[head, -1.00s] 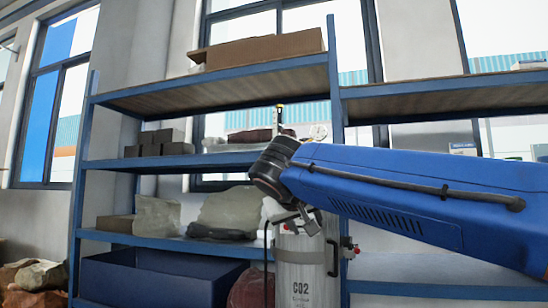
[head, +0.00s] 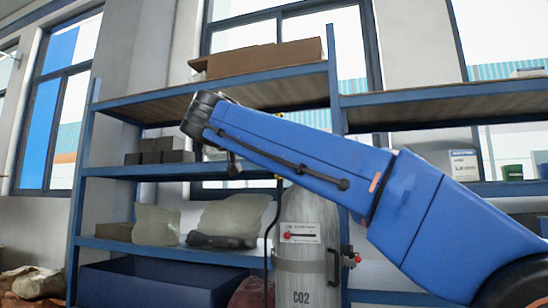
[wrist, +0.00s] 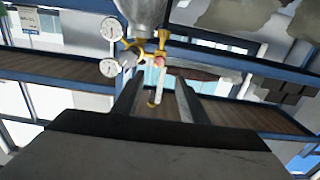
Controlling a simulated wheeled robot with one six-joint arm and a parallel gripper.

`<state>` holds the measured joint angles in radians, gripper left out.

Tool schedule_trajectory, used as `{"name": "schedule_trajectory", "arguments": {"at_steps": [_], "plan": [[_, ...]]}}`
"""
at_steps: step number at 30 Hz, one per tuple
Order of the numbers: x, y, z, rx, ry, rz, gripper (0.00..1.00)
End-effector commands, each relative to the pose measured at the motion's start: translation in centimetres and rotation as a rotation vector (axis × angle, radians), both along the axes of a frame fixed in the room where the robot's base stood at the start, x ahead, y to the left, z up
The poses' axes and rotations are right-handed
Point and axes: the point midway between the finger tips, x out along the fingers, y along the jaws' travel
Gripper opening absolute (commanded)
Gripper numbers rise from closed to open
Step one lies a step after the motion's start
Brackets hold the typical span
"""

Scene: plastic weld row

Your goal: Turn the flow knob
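A grey CO2 cylinder (head: 305,262) stands upright in front of the shelf in the head view; my arm hides its top there. In the wrist view its upper end (wrist: 143,12) hangs from the top edge, with a brass regulator (wrist: 148,47) and two round white gauges (wrist: 110,28) on it. A clear tube (wrist: 156,82) with a yellow end and a small pinkish-red part (wrist: 159,61), possibly the flow knob, extends from the regulator. My gripper (wrist: 156,92) is open; its fingers appear either side of the tube. Contact is not visible.
A blue-framed shelf (head: 200,85) stands behind, holding a cardboard box (head: 265,57), grey blocks (head: 160,151), pale translucent bags (head: 157,225) and a dark blue bin (head: 150,285). A red-and-black fitting (head: 350,257) sits right of the cylinder. A black hose hangs at its left.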

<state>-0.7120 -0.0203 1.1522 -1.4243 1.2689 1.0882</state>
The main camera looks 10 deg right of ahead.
Motion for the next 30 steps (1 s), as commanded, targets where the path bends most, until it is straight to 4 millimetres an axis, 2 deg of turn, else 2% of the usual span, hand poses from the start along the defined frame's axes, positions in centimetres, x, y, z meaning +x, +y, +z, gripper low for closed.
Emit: {"name": "schedule_trajectory", "arguments": {"at_steps": [21, 30], "plan": [[9.7, -5.6, -0.1, -0.001, 0.0, -0.002, 0.39], [11.5, -6.7, 0.0, -0.001, 0.001, 0.0, 0.39]]}}
